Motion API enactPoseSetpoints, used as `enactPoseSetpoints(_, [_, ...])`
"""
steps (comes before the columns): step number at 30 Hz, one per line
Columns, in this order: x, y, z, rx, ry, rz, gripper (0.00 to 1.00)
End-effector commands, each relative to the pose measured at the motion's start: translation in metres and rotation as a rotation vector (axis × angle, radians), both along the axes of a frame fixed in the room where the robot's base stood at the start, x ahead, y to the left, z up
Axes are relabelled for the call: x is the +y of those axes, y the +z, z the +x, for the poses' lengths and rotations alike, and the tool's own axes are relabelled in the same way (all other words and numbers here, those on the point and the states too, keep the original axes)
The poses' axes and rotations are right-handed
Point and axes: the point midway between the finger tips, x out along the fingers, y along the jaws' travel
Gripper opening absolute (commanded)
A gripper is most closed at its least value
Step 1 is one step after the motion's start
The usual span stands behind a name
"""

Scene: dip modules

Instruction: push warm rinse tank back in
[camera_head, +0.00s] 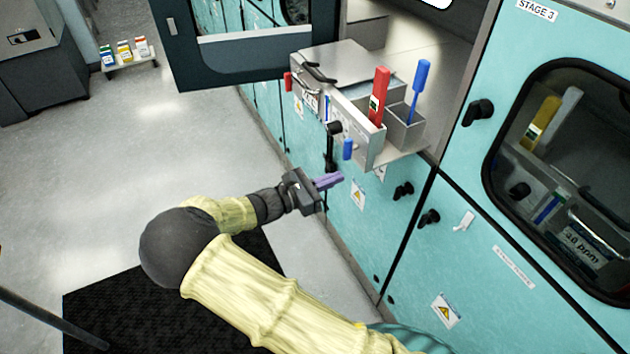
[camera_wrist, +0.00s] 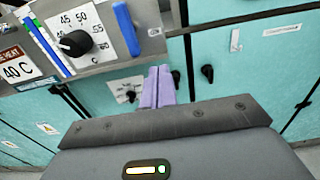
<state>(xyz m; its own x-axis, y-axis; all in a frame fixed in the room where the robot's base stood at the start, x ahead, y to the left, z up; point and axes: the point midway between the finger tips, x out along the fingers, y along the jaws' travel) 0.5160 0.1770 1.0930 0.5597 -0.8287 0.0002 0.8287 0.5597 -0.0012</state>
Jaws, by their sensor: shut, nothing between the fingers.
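The warm rinse tank, a steel unit with a flat front panel (camera_head: 366,142), sticks out of the opening in the turquoise cabinet. Its lid (camera_head: 338,57) is down, with a dark handle at the front. In the wrist view its panel (camera_wrist: 118,70) carries a black dial (camera_wrist: 76,43), a "40 C" label and a blue handle (camera_wrist: 127,28). My gripper (camera_head: 330,181) has purple fingers, shut and empty, just below and in front of the panel. They also show in the wrist view (camera_wrist: 158,84), and no contact with the tank is visible.
An open dark-framed door (camera_head: 235,78) stands left of the tank. A red object (camera_head: 378,95) and a blue-handled tool (camera_head: 421,82) stand upright at its right end, the tool in a grey holder (camera_head: 405,128). A closed windowed door (camera_head: 472,150) is right.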

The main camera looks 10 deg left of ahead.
Motion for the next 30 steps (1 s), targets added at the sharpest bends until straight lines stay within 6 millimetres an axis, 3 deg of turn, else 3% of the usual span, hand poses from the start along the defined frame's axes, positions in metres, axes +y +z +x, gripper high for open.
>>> enactPoseSetpoints(6, [-0.032,0.004,0.021,-0.001,-0.002,-0.001,0.00])
enactPoseSetpoints(10, [-0.043,0.002,0.029,-0.001,-0.001,-0.001,0.00])
enactPoseSetpoints(30, [-0.045,0.001,0.033,-0.001,0.012,0.000,0.00])
